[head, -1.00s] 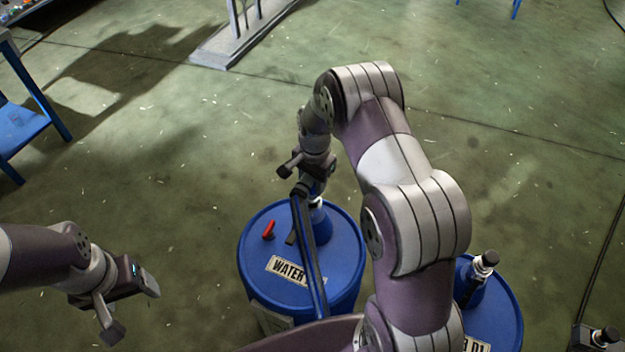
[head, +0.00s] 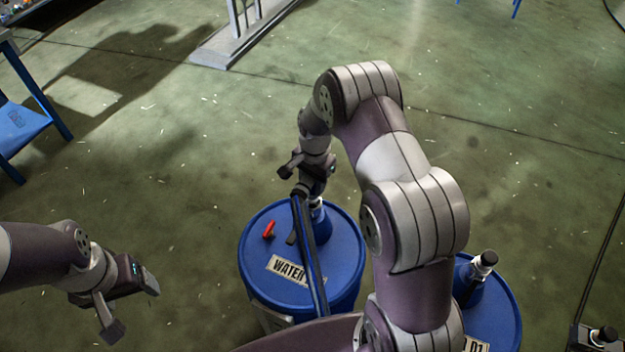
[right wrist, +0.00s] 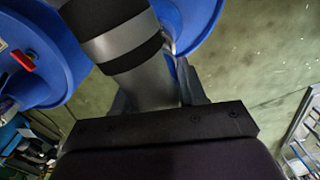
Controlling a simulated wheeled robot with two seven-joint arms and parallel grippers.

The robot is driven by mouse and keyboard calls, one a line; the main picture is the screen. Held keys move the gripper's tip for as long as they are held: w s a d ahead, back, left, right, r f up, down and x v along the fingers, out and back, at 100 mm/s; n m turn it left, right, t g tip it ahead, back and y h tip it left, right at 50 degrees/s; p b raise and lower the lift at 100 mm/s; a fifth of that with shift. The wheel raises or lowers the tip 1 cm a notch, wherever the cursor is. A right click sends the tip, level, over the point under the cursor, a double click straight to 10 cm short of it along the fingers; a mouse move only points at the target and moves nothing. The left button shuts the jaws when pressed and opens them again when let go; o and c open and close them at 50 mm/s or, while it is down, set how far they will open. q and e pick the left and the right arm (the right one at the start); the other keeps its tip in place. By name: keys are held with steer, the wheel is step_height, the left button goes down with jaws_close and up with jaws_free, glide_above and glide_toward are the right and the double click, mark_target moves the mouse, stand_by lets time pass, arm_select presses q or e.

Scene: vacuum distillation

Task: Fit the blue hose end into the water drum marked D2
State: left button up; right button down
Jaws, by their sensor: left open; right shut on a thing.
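The blue drum (head: 346,270) stands below the middle of the head view. Its label (head: 287,269) begins "WATER"; the rest is covered by the blue hose (head: 314,262). A blue neck with a pale collar (head: 319,215) rises from its lid. My right gripper (head: 304,190) is just above and beside this neck, at the hose's upper end. In the right wrist view it is shut on a grey, black-banded hose end (right wrist: 122,35). I cannot tell whether the hose end touches the neck. My left gripper (head: 128,308) is open and empty, left of the drum.
A second blue drum (head: 502,300) marked "D1", with a black-capped neck (head: 481,268), stands to the right, partly behind my right arm. A red handle (head: 269,229) stands on the first drum's lid. Floor left of the drums is clear.

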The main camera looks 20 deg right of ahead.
mark_target(312, 192)
steer(key=shift+f+b, duration=1.3)
steer(key=shift+f, duration=0.9)
steer(key=c, duration=0.5)
jaws_free()
steer(key=shift+c, duration=0.2)
steer(key=r, duration=1.2)
steer(key=shift+s+d+r, duration=0.15)
steer(key=shift+s+r, duration=0.05)
steer(key=shift+r, duration=0.15)
steer(key=shift+w+n, duration=0.15)
steer(key=shift+n, duration=0.45)
steer(key=s+a+r+n+p, duration=0.1)
steer(key=s+r+n, duration=0.1)
steer(key=s, duration=0.4)
steer(key=s+a+r+n+p, duration=0.2)
steer(key=s+r+n, duration=0.1)
steer(key=s+n, duration=0.2)
steer(key=s+a+r+n+t+p, duration=0.1)
steer(key=s+a+r+n+p, duration=0.1)
steer(key=s, duration=0.5)
steer(key=shift+s+a+r+n, duration=0.3)
steer(key=shift+r+n, duration=0.2)
steer(key=shift+n, duration=0.4)
